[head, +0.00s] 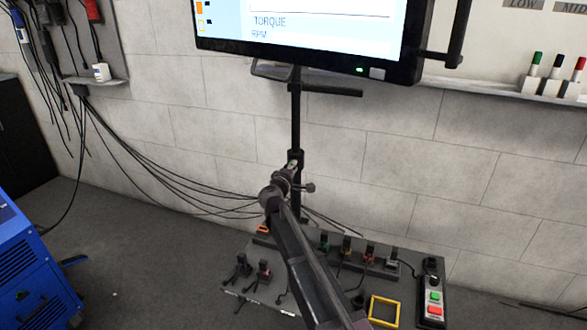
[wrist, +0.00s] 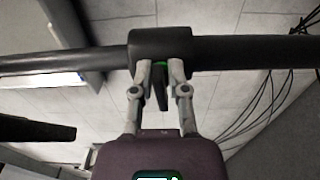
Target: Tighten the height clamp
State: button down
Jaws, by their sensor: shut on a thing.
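The height clamp is a dark collar on the black upright post (head: 296,110) of the monitor stand. In the wrist view the post (wrist: 70,60) runs across the top, with the thicker clamp collar (wrist: 160,42) in the middle. A thin dark clamp lever (wrist: 161,90) with a little green near its top comes down from the collar. My gripper (wrist: 160,70) is shut on this lever, one finger on each side, just against the collar. In the head view my gripper (head: 290,172) reaches the post from the front and hides part of the clamp.
The monitor (head: 310,30) hangs above my gripper. Below, a dark control panel (head: 345,262) carries several levers, a yellow frame (head: 384,311) and a button box (head: 433,300). A blue machine (head: 35,270) stands at left. Cables (head: 150,180) sag along the wall.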

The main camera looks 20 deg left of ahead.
jog(key=shift+w+a, duration=0.1)
jog(key=shift+a, duration=0.1)
jog(key=c, duration=0.7)
grip_release()
jog(key=shift+c, duration=0.2)
jog(key=shift+d, duration=0.1)
jog(key=shift+s, duration=0.55)
jog(key=s+a, duration=0.1)
jog(key=s, duration=1)
